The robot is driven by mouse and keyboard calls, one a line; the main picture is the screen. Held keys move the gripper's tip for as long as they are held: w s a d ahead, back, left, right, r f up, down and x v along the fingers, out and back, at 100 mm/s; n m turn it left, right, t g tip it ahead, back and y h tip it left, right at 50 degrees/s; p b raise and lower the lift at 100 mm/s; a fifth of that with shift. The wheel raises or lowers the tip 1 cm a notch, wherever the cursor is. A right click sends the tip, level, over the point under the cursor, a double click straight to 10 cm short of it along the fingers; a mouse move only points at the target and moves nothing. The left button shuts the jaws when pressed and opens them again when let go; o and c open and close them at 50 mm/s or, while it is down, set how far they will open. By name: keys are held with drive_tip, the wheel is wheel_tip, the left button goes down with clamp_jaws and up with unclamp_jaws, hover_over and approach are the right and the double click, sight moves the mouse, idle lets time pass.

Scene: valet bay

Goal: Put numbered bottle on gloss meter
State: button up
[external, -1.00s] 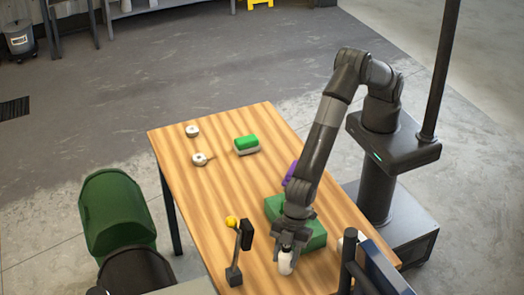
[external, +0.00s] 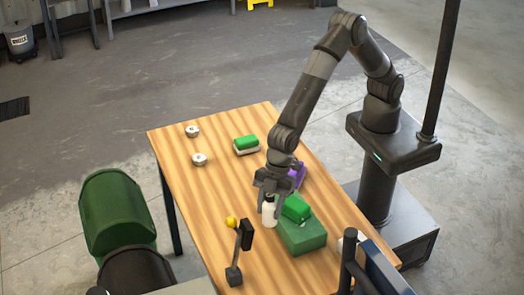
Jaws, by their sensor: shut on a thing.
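A white bottle with a dark top (external: 268,212) hangs upright in my gripper (external: 269,197), which is shut on it. My gripper covers the bottle's upper part, and no number can be read on it. The bottle is in front of the left end of a green block (external: 303,241); I cannot tell its height above the table. A bright green piece with a pale underside (external: 297,208) rests on the block. A similar green-topped, pale-based piece (external: 246,144) lies farther back on the table. I cannot tell which thing is the gloss meter.
Two round metallic pieces (external: 192,131) (external: 199,159) lie on the back left of the wooden table (external: 222,187). A purple object (external: 298,174) is partly behind my gripper. The table's left middle is clear.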

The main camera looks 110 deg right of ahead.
drive_tip(key=s+a+r+n+g+y, duration=0.1)
drive_tip(key=s+r+n, duration=0.2)
drive_tip(key=s, duration=0.7)
drive_tip(key=s+a+r+n+g+y, duration=0.1)
drive_tip(key=s+r+n, duration=0.2)
drive_tip(key=s, duration=0.6)
drive_tip(key=shift+n, duration=0.3)
drive_tip(key=shift+s+a+f, duration=0.55)
drive_tip(key=shift+a+f, duration=1.25)
drive_tip(key=shift+f, duration=0.05)
drive_tip(key=shift+s+a+f, duration=0.6)
drive_tip(key=shift+a+f, duration=1.2)
drive_tip(key=shift+s+a+f, duration=0.55)
drive_tip(key=shift+a+f, duration=1.25)
drive_tip(key=shift+f, duration=0.05)
drive_tip(key=shift+f+h, duration=0.15)
drive_tip(key=shift+h, duration=0.15)
drive_tip(key=o, duration=1.1)
drive_tip(key=shift+c, duration=0.2)
drive_tip(key=v, duration=1.2)
